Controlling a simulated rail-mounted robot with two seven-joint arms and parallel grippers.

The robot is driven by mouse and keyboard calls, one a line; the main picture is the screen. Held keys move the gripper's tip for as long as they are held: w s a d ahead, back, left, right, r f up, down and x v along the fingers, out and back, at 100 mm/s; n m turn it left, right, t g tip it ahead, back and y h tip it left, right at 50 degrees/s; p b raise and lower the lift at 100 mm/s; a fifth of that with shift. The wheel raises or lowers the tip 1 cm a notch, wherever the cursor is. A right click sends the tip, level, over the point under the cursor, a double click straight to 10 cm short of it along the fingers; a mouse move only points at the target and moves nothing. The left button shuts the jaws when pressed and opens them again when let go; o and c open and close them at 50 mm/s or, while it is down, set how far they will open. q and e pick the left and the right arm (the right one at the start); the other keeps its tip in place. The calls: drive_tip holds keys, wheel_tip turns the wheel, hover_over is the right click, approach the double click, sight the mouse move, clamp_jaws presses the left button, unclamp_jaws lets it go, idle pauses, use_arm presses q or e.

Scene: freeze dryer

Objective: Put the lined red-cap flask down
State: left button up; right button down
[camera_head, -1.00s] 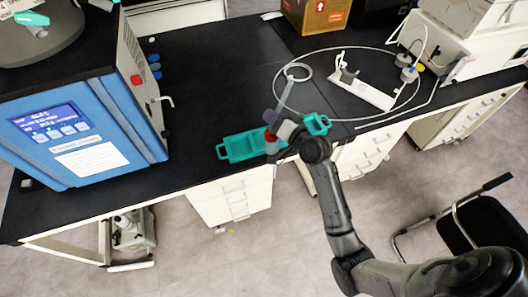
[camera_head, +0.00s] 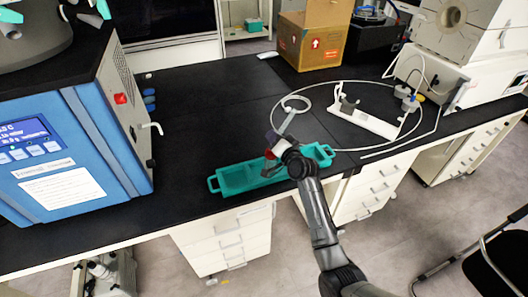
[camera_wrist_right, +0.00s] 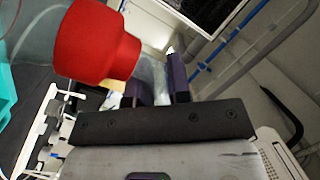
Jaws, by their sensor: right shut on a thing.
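The flask's red cap (camera_head: 270,154) shows in the head view just left of my right gripper (camera_head: 277,141), over the teal tray. The red cap (camera_wrist_right: 98,45) fills the upper left of the right wrist view. My right gripper's dark fingers (camera_wrist_right: 157,92) are closed up behind it, shut on the flask. The flask's body is mostly hidden by the cap, the gripper and my arm. I cannot tell whether the flask touches the tray. My left gripper is out of view.
The teal tray (camera_head: 228,181) lies along the bench's front edge, partly hidden by my right arm. A white tube loop and a white stand (camera_head: 365,118) lie to its right. The blue freeze dryer (camera_head: 95,150) is at left. The black bench top (camera_head: 195,105) is clear behind the tray.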

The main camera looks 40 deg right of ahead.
drive_tip(key=w+f+b, duration=0.3)
drive_tip(key=w+f, duration=0.2)
drive_tip(key=f, duration=0.2)
drive_tip(key=shift+w+d+f+b, duration=0.2)
drive_tip(key=shift+w+f+b, duration=0.05)
drive_tip(key=shift+w+b, duration=0.15)
drive_tip(key=shift+f, duration=0.2)
drive_tip(key=c, duration=1.1)
unclamp_jaws()
drive_tip(key=shift+o, duration=0.2)
drive_tip(key=shift+r, duration=0.1)
